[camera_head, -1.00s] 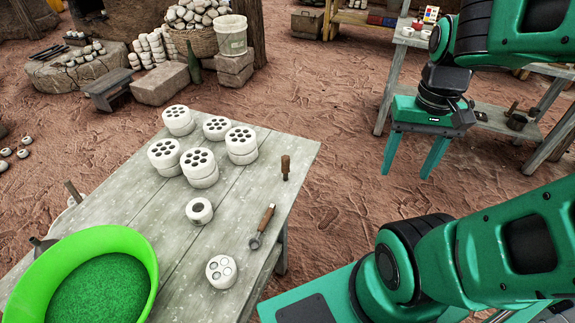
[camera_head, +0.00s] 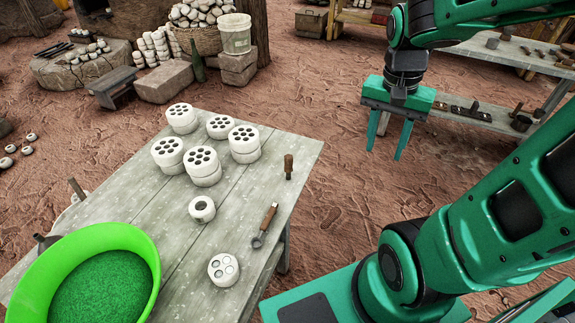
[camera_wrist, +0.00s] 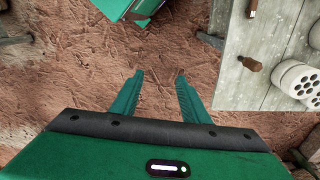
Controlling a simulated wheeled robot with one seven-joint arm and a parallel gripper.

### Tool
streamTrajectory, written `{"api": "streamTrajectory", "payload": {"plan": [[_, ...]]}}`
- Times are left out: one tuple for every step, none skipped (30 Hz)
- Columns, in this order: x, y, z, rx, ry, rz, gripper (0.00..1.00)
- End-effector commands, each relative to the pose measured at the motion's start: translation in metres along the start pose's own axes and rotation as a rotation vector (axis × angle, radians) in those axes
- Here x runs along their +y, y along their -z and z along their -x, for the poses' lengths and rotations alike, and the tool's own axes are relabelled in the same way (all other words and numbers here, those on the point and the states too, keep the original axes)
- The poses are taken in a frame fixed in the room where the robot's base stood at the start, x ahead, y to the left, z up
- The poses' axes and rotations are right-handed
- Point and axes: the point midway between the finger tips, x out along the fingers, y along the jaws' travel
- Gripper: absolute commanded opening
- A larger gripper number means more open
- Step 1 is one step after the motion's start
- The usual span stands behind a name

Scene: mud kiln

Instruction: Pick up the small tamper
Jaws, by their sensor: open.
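The small tamper, a short brown wooden piece (camera_head: 288,166), stands upright near the right edge of the grey plank table (camera_head: 140,205). In the wrist view the tamper (camera_wrist: 249,64) is at the right, near the table's edge. My gripper (camera_head: 385,152) is open and empty, fingers pointing down, to the right of the table and apart from the tamper. In the wrist view the gripper's fingertips (camera_wrist: 159,75) are over bare ground, left of the table.
A wooden-handled tool with a metal ring (camera_head: 266,224) lies near the tamper. White perforated round blocks (camera_head: 202,166) stand in stacks further left. A bright green basin (camera_head: 148,254) holds green grains at the front left. A workbench (camera_head: 520,60) stands behind my arm.

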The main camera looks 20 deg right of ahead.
Motion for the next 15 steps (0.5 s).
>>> {"api": "streamTrajectory", "payload": {"plan": [[-0.018,0.005,-0.004,0.003,-0.01,-0.056,0.42],[-0.029,0.008,-0.007,0.006,-0.012,-0.097,0.42],[-0.043,0.011,-0.01,0.011,-0.013,-0.152,0.42],[-0.054,0.013,-0.013,0.014,-0.013,-0.192,0.42],[-0.065,0.014,-0.016,0.015,-0.013,-0.232,0.42],[-0.081,0.016,-0.02,0.017,-0.01,-0.286,0.42],[-0.092,0.016,-0.024,0.016,-0.008,-0.327,0.42],[-0.104,0.016,-0.028,0.015,-0.006,-0.367,0.42],[-0.119,0.016,-0.033,0.013,-0.002,-0.421,0.42],[-0.131,0.015,-0.037,0.01,0.001,-0.462,0.42],[-0.142,0.014,-0.042,0.006,0.005,-0.503,0.42],[-0.157,0.012,-0.048,0.0,0.009,-0.557,0.42],[-0.169,0.009,-0.052,-0.006,0.013,-0.595,0.42],[-0.179,0.007,-0.056,-0.012,0.016,-0.633,0.42],[-0.192,0.004,-0.062,-0.021,0.02,-0.679,0.42]]}}
